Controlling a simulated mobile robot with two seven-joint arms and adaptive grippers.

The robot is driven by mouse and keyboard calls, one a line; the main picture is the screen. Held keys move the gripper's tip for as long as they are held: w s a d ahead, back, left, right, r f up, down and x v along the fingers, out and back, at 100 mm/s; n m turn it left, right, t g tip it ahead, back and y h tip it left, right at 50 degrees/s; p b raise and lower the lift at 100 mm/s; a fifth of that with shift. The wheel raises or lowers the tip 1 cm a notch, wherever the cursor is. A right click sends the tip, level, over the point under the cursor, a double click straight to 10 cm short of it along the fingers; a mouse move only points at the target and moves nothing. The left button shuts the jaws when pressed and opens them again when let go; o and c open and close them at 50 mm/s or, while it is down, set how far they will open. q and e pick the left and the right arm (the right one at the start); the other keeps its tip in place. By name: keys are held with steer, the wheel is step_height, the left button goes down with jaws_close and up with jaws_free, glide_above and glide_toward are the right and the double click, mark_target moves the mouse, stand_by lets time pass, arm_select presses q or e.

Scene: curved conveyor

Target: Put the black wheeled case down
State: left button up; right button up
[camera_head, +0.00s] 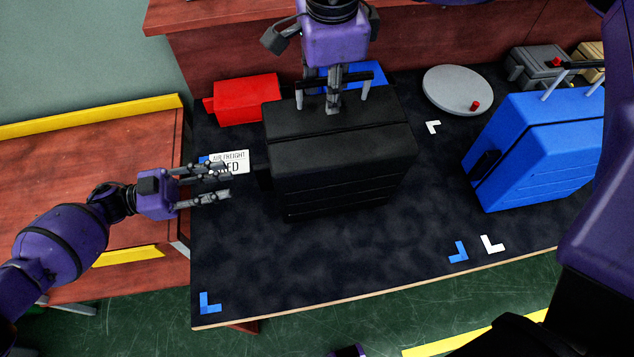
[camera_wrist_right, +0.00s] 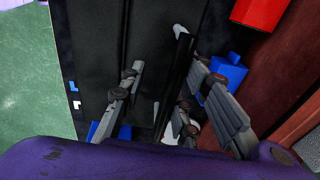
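The black wheeled case (camera_head: 340,165) stands on the dark table mat (camera_head: 240,270), seemingly resting on it; its underside is hidden. Its raised handle (camera_wrist_right: 178,80) is a dark bar on pale posts. My right gripper (camera_head: 336,98) comes down from the top over the handle. In the right wrist view its fingers (camera_wrist_right: 163,62) are spread on either side of the bar, with a gap beside it. My left gripper (camera_head: 225,183) is open and empty, left of the case and apart from it, over a white air freight label (camera_head: 232,158).
A red box (camera_head: 247,100) and a blue object (camera_head: 365,75) are behind the case. A blue case (camera_head: 545,145), grey round disc (camera_head: 457,90) and grey box (camera_head: 540,67) are on the right. White and blue corner marks lie on the mat. Its front is clear.

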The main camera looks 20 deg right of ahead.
steer(key=shift+r, duration=0.25)
arm_select(q)
steer(key=a, duration=0.3)
steer(key=shift+w, duration=0.25)
arm_select(e)
step_height(320, 180, up, 11)
steer(key=s, duration=0.1)
steer(key=shift+s+a+r, duration=0.2)
steer(key=shift+s+a, duration=0.05)
steer(key=shift+a, duration=0.15)
arm_select(q)
steer(key=shift+a, duration=0.1)
stand_by(0.5)
